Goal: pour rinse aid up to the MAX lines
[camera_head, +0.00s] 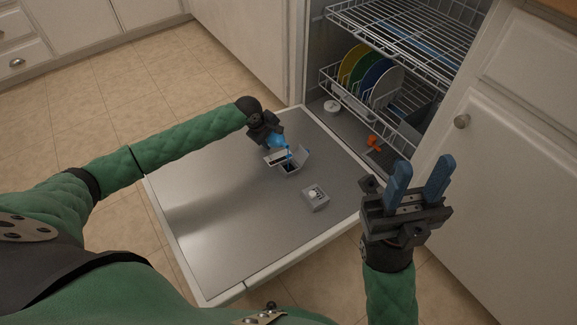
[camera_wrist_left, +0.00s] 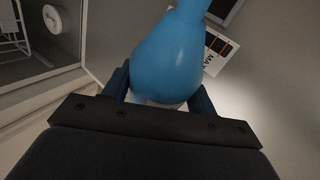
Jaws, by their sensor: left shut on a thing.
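My left gripper (camera_head: 267,134) is shut on a blue bottle (camera_head: 277,142), tilted over the open dishwasher door (camera_head: 210,215). The blue bottle (camera_wrist_left: 170,60) fills the middle of the left wrist view between the fingers. Below it in the head view is an open dispenser compartment (camera_head: 290,167) with a raised lid. A thin blue streak runs from the bottle's mouth to the compartment. The liquid level is too small to tell. A label with MAX and dark and orange marks (camera_wrist_left: 216,52) shows beside the bottle. My right gripper (camera_head: 418,182) is open and empty, off the door's right edge.
A small grey box with a white knob (camera_head: 315,196) is on the door. The lower rack holds coloured plates (camera_head: 366,72); the upper rack (camera_head: 415,35) is above. An orange part (camera_head: 374,142) lies inside the tub. A cabinet door (camera_head: 500,150) stands close on the right.

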